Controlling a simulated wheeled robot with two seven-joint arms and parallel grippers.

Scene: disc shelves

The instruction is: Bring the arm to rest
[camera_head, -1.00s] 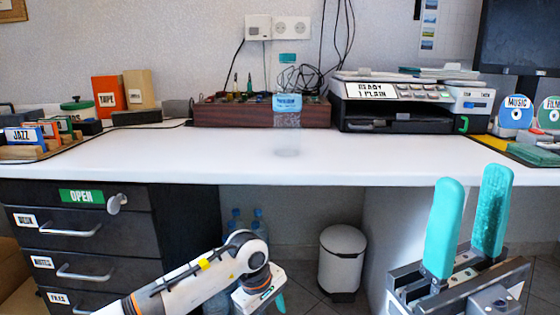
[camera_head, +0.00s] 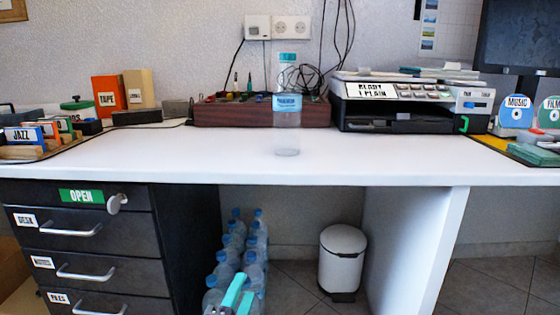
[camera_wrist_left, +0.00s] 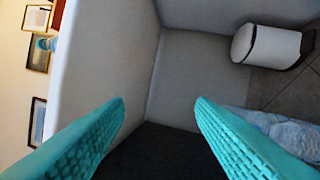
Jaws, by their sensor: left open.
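My left gripper (camera_head: 246,285) shows at the bottom edge of the head view, low in front of the bottles under the desk. My right gripper is out of view. A clear bottle (camera_head: 287,110) with a blue label and teal cap stands upright on the white desk (camera_head: 390,160), apart from the gripper.
Several water bottles (camera_head: 238,250) stand under the desk beside the black drawer unit (camera_head: 85,260), whose drawers are shut. A white bin (camera_head: 342,255) stands to their right, and shows in the left wrist view (camera_wrist_left: 268,45). The desk's front middle is clear.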

